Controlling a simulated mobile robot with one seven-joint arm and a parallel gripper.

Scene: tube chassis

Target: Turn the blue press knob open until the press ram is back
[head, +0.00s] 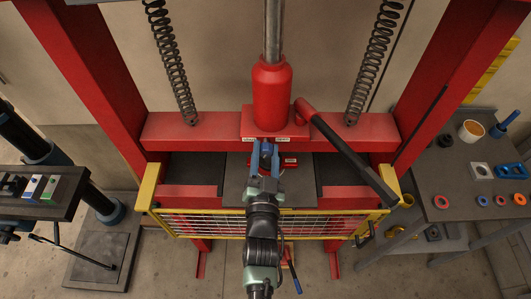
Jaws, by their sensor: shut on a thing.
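The press is a red frame with a red jack body (271,95) in the middle and a bright steel ram rod (272,30) rising out of its top. My gripper (265,149) reaches in from the front, at the foot of the jack. It is shut on a small blue part there, which I take for the blue press knob (267,144). The jaws hide most of the knob, so its turn angle cannot be read.
A black-gripped pump lever (355,163) slants down to the right of the jack. A yellow-framed mesh guard (200,222) crosses the front under my arm. Coil springs (172,65) hang on both sides. Benches with parts stand left (25,210) and right (450,203).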

